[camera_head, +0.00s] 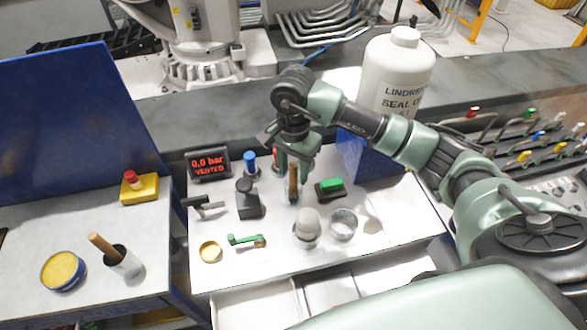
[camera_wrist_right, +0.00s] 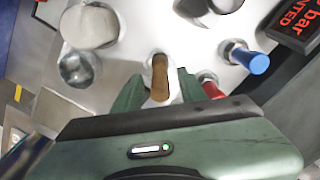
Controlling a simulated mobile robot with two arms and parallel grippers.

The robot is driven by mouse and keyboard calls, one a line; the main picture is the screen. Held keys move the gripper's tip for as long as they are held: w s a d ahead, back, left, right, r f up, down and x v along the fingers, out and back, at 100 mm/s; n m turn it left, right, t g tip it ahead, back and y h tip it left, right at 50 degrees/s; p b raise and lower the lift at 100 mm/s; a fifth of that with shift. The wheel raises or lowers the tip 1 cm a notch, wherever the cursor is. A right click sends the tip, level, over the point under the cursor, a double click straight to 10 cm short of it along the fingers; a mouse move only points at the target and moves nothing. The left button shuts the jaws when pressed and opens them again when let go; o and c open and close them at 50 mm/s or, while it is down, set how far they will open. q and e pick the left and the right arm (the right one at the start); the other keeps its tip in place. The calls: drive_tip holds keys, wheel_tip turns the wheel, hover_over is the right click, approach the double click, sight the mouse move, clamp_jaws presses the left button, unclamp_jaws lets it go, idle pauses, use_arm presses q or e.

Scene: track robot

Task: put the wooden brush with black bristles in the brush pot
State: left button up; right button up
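My right gripper (camera_head: 296,158) points down over the right-hand white bench top. An upright wooden handle (camera_head: 293,184) stands just under it; in the right wrist view the handle (camera_wrist_right: 160,76) lies between the two green fingers (camera_wrist_right: 160,92). The fingers look spread, with a gap on both sides of the handle. I see no black bristles on it. On the left bench, another wooden handle (camera_head: 104,246) leans out of a metal cup (camera_head: 125,266), which looks like a brush pot; its lower end is hidden inside. My left gripper is out of view.
Around the right gripper stand a dark block (camera_head: 248,198), a blue-topped valve (camera_head: 250,164), a green-topped block (camera_head: 330,188), a glass jar (camera_head: 343,225) and a pale rounded item (camera_head: 307,224). A large white bottle (camera_head: 397,75) is behind.

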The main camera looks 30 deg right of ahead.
drive_tip(key=shift+r+p, duration=0.4)
drive_tip(key=shift+p, duration=0.05)
wheel_tip(320, 180, up, 6)
drive_tip(key=b, duration=0.3)
drive_tip(key=shift+w+r, duration=0.1)
drive_tip(key=shift+r, duration=0.15)
wheel_tip(320, 180, up, 4)
drive_tip(key=shift+r, duration=0.55)
